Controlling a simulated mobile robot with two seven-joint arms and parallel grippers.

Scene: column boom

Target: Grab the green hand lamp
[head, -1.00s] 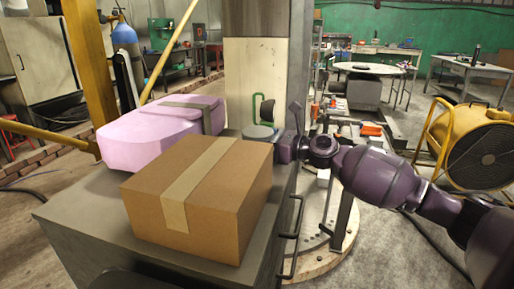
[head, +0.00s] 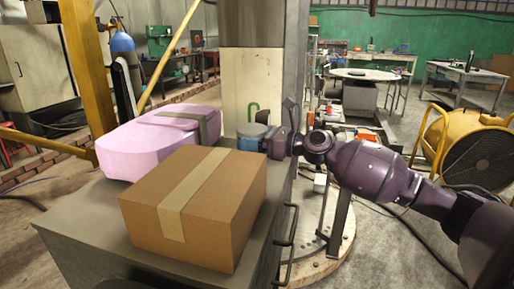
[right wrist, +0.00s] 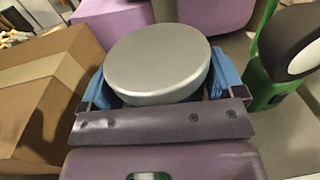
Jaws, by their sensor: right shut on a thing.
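The green hand lamp (right wrist: 268,82) stands at the right of the right wrist view, with a green body, a black round part and a pale face, cut off by the edge. In the head view only its green handle (head: 252,110) shows clearly, behind my right gripper (head: 250,138). In the right wrist view that gripper's blue fingers lie on both sides of a round tin with a flat grey top (right wrist: 158,62), shut on it. The lamp is outside the fingers, apart from them. My left gripper is not in view.
A taped cardboard box (head: 195,207) stands on the grey cabinet top (head: 75,215), close to the gripper. A pink case with a grey strap (head: 150,145) lies behind it. A pale panel and post (head: 253,75) rise behind the tin. Bare cabinet top shows at the front left.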

